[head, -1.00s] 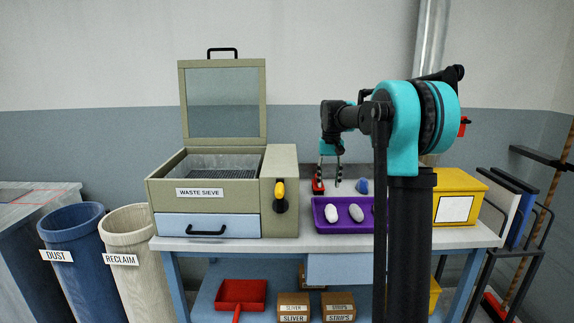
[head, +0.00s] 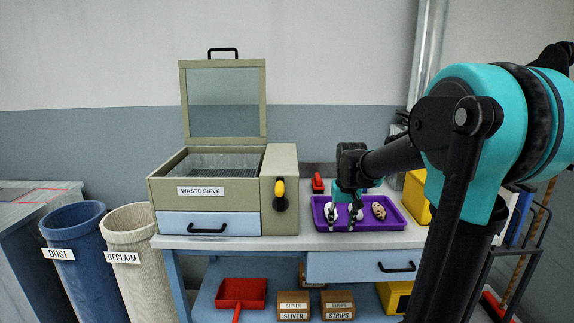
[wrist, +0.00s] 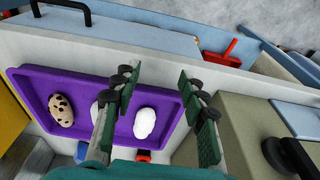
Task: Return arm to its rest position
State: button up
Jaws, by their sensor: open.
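My gripper (head: 341,222) is open and empty, with its fingers pointing down at the front of the purple tray (head: 402,223). In the wrist view the gripper (wrist: 160,110) shows two separated green-padded fingers, with the tray (wrist: 100,73) behind them. A white lump (wrist: 145,123) shows between the fingers and is not held. Another white lump is partly hidden by the left finger. A brown-spotted lump (head: 379,210) lies at the tray's right side. My arm reaches in from the right and is not folded away.
The waste sieve (head: 225,190) stands left of the tray with its lid up. A red-handled tool (head: 317,183) lies behind the tray. A yellow box (head: 415,197) is mostly hidden by my arm. The dust (head: 75,250) and reclaim (head: 132,262) bins stand at left.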

jog(key=s+f+t, duration=0.1)
jog(key=s+f, duration=0.5)
jog(key=s, duration=0.4)
jog(key=s+d+f+t, duration=0.1)
jog(key=s+f, duration=0.6)
jog(key=s, duration=0.3)
jog(key=shift+s+d, duration=0.25)
jog(key=shift+d, duration=0.05)
